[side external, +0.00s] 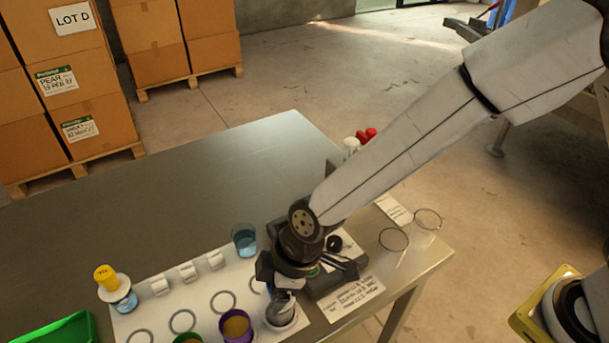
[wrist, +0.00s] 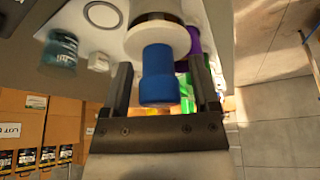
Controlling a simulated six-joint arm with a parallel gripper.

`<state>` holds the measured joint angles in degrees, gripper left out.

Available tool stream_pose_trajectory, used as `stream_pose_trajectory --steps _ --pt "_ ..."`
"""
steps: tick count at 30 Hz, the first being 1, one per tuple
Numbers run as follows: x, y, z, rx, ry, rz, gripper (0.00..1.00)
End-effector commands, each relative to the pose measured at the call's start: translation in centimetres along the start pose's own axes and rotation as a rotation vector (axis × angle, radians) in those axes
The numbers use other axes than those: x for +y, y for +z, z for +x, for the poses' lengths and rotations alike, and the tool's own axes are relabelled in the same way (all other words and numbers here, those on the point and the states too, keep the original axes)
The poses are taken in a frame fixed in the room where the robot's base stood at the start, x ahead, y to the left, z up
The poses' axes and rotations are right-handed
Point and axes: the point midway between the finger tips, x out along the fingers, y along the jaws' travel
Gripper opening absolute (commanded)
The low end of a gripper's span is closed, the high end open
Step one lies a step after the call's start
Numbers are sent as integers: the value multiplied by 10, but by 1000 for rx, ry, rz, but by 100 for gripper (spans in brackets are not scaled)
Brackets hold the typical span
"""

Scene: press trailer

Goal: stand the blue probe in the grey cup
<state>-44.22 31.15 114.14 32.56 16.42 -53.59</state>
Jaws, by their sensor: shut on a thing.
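The blue probe has a blue handle (wrist: 158,75) and a wide pale collar (wrist: 157,40), seen in the wrist view between my fingers. My gripper (side external: 281,282) is shut on it and points down; it also shows in the wrist view (wrist: 161,75). In the side view the grey cup (side external: 281,314) stands directly below my gripper, near the front edge of the white mat. The probe's lower end is hidden by its collar and my fingers. I cannot tell how far it reaches into the cup.
A purple cup (side external: 236,327) and green cup (side external: 187,339) stand left of the grey cup. A blue glass (side external: 244,240) is behind. A yellow probe (side external: 106,277) stands in another blue glass. A green tray (side external: 60,331) is far left. The rear table is clear.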

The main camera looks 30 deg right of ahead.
Motion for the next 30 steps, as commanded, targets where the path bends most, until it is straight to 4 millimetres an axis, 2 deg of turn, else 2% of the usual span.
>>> stream_pose_trajectory --steps 30 --pt "0 3 8 1 -1 0 15"
